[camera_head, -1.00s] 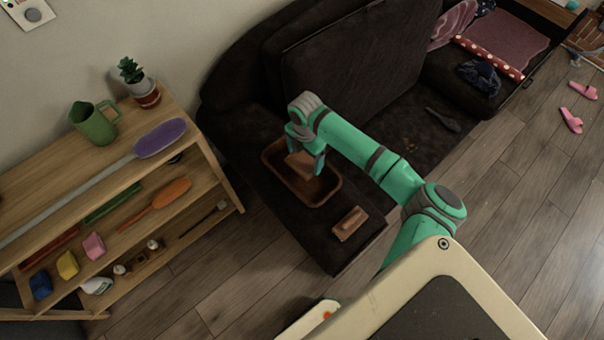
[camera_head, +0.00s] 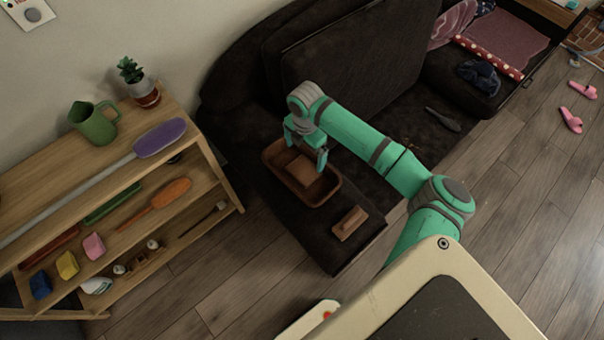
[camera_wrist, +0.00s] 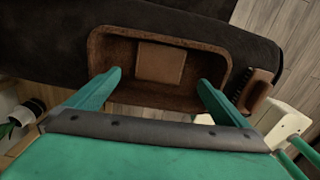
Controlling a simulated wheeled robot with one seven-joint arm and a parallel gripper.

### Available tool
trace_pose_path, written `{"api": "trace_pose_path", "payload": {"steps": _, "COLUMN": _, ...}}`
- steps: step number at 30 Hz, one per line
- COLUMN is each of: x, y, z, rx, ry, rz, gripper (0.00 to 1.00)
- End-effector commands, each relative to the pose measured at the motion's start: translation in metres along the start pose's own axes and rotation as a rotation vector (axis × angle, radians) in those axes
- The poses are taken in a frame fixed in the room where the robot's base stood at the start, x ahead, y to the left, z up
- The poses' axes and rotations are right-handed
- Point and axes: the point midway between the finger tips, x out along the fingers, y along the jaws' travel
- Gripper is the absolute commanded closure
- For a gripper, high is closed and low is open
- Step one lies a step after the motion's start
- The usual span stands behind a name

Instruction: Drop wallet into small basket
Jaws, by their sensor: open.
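The small basket (camera_head: 325,193) is a brown, rectangular, open-topped tray on the dark sofa's armrest. The wallet (camera_head: 302,170) is a flat brown piece lying inside the basket. In the wrist view the wallet (camera_wrist: 161,63) lies within the rim of the basket (camera_wrist: 105,50), near its far wall. My gripper (camera_head: 305,150) is above the basket with its fingers spread. In the wrist view my gripper (camera_wrist: 157,85) shows two green fingers wide apart with nothing between them, apart from the wallet.
A brown brush (camera_head: 350,223) lies on the armrest beside the basket; it also shows in the wrist view (camera_wrist: 257,90). A wooden shelf (camera_head: 215,185) with several items stands to the left. The sofa backrest (camera_head: 350,60) rises behind my arm.

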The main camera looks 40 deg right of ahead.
Motion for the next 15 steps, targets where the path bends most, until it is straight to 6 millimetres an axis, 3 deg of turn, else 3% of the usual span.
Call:
{"api": "trace_pose_path", "payload": {"steps": 6, "x": -0.041, "y": 0.0, "z": 0.0, "rx": -0.002, "ry": -0.003, "rz": 0.0, "gripper": 0.0}}
{"api": "trace_pose_path", "payload": {"steps": 15, "x": -0.066, "y": 0.0, "z": -0.001, "rx": -0.002, "ry": 0.001, "rz": -0.001, "gripper": 0.0}}
